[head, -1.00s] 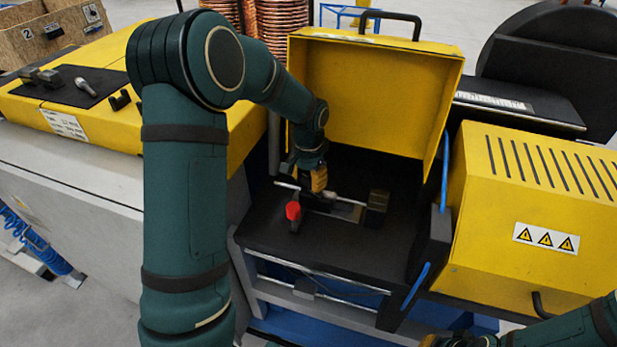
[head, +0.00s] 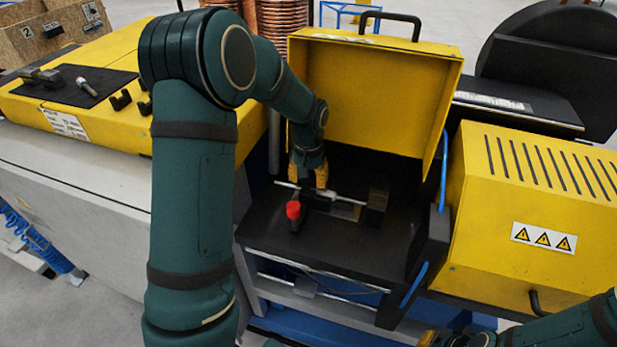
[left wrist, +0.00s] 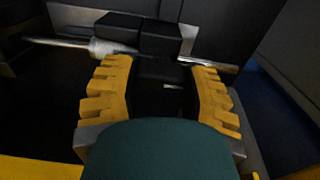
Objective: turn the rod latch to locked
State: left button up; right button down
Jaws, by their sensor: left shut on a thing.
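My left gripper (head: 309,181) is above the black bed of the open yellow machine, pointing down. In the left wrist view its yellow fingers (left wrist: 165,85) stand apart on either side of a dark part, which I take to be the rod latch (left wrist: 163,72); its outline is hard to make out. A silver rod (head: 347,200) runs beside the fingertips to a black block (head: 377,200), and also shows in the left wrist view (left wrist: 100,47). A red knob (head: 293,210) stands just in front of the rod. My right gripper (head: 430,339) is barely in view at the bottom edge.
The raised yellow lid (head: 370,95) stands behind the gripper, with its side wall close on the right. A yellow slotted cover (head: 540,180) is further right. The front of the black bed (head: 325,245) is clear.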

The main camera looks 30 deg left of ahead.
pick_arm(q)
jog(key=o, duration=1.2)
